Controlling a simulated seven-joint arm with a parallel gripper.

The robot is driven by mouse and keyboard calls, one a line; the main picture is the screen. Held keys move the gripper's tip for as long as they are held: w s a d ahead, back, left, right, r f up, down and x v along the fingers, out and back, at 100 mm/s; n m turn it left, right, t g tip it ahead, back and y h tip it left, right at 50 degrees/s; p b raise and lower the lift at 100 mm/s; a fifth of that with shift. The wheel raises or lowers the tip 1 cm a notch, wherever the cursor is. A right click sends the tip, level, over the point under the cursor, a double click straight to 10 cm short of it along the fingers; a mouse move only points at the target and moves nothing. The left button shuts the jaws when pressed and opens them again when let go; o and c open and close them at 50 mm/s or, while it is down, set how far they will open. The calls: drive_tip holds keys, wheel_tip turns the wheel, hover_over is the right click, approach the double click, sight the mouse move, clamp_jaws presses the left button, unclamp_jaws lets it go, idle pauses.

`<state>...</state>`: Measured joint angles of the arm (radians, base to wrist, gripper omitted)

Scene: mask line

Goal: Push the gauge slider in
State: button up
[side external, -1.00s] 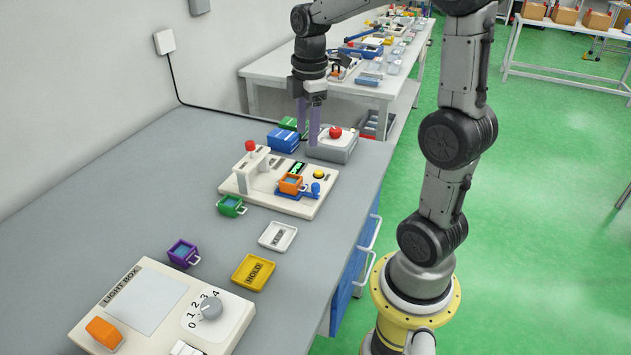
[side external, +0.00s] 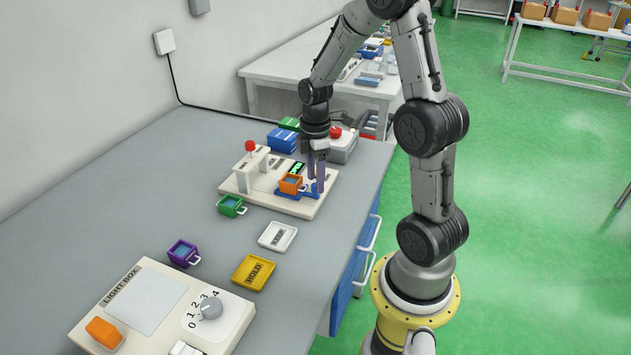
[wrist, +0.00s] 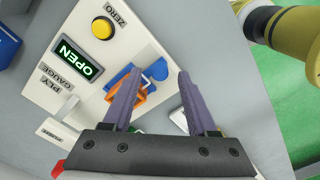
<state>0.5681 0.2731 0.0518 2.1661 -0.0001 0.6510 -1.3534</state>
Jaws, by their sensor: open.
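The ply gauge (side external: 303,208) is a cream block on the bench; in the wrist view its plate (wrist: 125,48) carries a lit display (wrist: 76,57) reading OPEN. Its blue slider (side external: 285,195) carries an orange-framed piece (side external: 290,183) with a handle. The slider's blue round knob (wrist: 157,69) shows in the wrist view, close to and between the purple fingertips. My gripper (side external: 316,186) is open, fingers down over the slider's knob end. I cannot tell whether a finger touches the knob. The left finger hides part of the orange piece in the wrist view.
A yellow button (wrist: 102,28) marked ZERO is beside the display. A red-knobbed lever (side external: 250,146) stands at the gauge's left. A green frame (side external: 231,206), a white tray (side external: 278,236) and a yellow HOLD tray (side external: 253,272) lie nearer. Bench is clear on the left.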

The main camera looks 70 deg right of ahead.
drive_tip(key=shift+f, duration=0.85)
clamp_jaws()
drive_tip(key=shift+r, duration=0.1)
idle(0.8)
